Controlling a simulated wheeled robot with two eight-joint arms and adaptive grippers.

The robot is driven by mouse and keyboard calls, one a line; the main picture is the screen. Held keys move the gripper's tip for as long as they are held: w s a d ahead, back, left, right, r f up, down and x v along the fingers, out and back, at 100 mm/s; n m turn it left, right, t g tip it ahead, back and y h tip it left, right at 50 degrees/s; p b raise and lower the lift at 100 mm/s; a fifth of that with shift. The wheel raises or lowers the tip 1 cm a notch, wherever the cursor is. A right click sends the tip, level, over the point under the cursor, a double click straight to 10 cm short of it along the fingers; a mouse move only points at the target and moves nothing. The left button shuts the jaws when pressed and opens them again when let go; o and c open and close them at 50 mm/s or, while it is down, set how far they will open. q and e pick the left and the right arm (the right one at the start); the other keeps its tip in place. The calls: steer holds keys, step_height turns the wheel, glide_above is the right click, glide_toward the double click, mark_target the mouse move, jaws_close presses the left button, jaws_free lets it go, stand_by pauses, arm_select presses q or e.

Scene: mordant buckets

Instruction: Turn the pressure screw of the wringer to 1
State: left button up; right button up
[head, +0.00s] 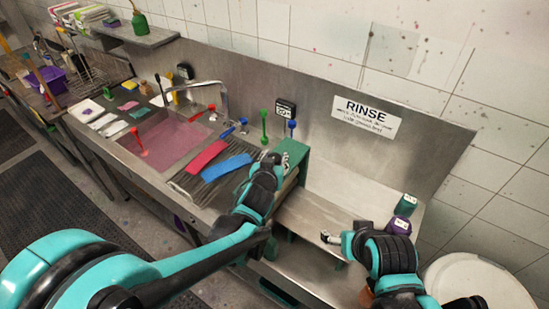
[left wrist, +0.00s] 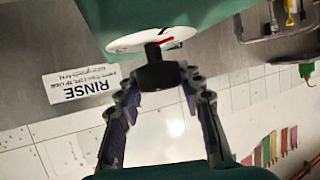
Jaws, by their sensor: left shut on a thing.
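The wringer is a green housing (head: 297,152) at the right end of the sink's ribbed board; it fills the top of the left wrist view (left wrist: 205,12). Its pressure screw has a dark knob (left wrist: 157,73) in front of a white dial (left wrist: 128,42) with a red pointer (left wrist: 172,43). I cannot read the dial's marks. My left gripper (left wrist: 158,84) is shut on the knob; in the head view it (head: 273,158) is at the wringer, and the arm hides the knob. My right gripper (head: 330,237) is over the lower steel shelf, apart from the wringer; its fingers are unclear.
Red (head: 206,157) and blue (head: 226,167) cloth strips lie on the ribbed board. A pink-filled sink (head: 170,138) is left of them. Green and blue taps stand behind. Dark green and purple blocks (head: 399,224) are near my right arm. A white round lid (head: 475,283) is lower right.

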arm_select(q)
steer(key=n+y, duration=0.1)
steer(key=y, duration=0.1)
steer(key=n+y+b, duration=0.1)
steer(key=n, duration=0.1)
steer(key=shift+d+f+y+b, duration=0.15)
steer(key=shift+y+b, duration=0.15)
steer(key=shift+y, duration=0.1)
steer(key=shift+n+y, duration=0.7)
steer(key=o, duration=1.2)
steer(key=shift+c, duration=0.2)
steer(key=shift+r, duration=0.2)
steer(key=v, duration=1.2)
